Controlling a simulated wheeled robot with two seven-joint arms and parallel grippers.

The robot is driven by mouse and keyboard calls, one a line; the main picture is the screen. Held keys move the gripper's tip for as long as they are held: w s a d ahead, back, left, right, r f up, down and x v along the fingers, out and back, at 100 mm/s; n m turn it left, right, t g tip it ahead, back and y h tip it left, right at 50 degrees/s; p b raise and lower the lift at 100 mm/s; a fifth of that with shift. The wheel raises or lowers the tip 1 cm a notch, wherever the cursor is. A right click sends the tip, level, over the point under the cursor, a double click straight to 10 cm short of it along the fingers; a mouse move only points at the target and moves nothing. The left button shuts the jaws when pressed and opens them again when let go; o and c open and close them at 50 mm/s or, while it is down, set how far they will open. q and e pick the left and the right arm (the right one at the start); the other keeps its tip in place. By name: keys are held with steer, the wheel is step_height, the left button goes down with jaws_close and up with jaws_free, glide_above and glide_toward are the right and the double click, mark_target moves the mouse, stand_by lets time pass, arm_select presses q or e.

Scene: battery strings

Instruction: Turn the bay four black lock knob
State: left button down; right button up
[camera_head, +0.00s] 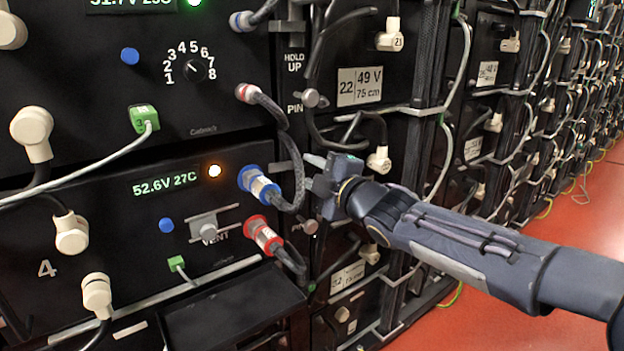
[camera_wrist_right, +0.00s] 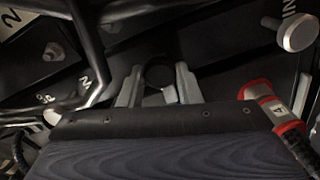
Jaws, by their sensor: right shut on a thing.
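The bay four panel (camera_head: 120,225) carries a white "4" and a lit display reading 52.6V 27C. My right gripper (camera_head: 314,172) reaches in from the right to the post at the panel's right edge. In the right wrist view, its two pale fingers (camera_wrist_right: 160,88) stand on either side of a round black knob (camera_wrist_right: 158,72) and are shut on it. In the head view the gripper hides this knob. Its turn angle cannot be told. My left gripper is not in view.
A blue-ringed plug (camera_head: 259,184) and a red-ringed plug (camera_head: 265,236), with dark cables, sit just left of the gripper. Silver pin knobs (camera_head: 310,97) are above and below it. A black shelf (camera_head: 235,315) juts out below. Red floor is open at right.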

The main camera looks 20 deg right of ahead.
steer(key=shift+n, duration=0.5)
steer(key=o, duration=1)
steer(key=shift+c, duration=0.2)
steer(key=p+v, duration=0.2)
steer(key=v, duration=0.5)
steer(key=shift+s, duration=0.4)
